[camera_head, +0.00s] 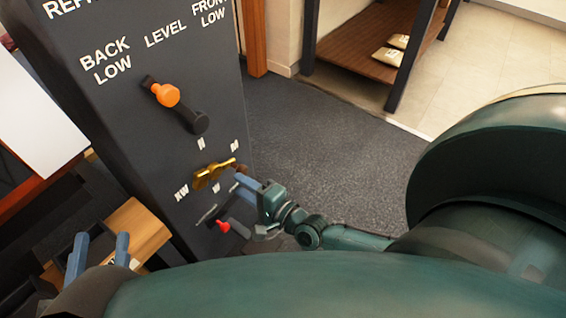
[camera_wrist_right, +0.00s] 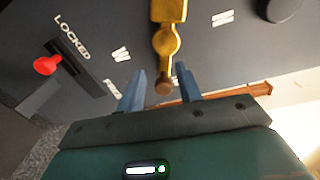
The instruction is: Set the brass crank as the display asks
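The brass crank (camera_head: 213,174) is on the dark panel, among small letter labels too blurred to read surely. It also shows in the right wrist view (camera_wrist_right: 168,42), with a brown knob (camera_wrist_right: 164,88) at its near end. My right gripper (camera_head: 243,190) is at the knob end. Its fingers (camera_wrist_right: 160,90) stand apart on either side of the knob, with gaps visible; contact cannot be told. My left gripper (camera_head: 99,252) is open and empty at the lower left, away from the crank. No readable display request is in view.
An orange-ended lever (camera_head: 166,95) sits above the crank, below the labels BACK LOW, LEVEL and FRONT LOW. A red knob (camera_wrist_right: 45,65) is near the LOCKED label, with FREE at the slot's other end. A wooden block (camera_head: 140,228) is at lower left.

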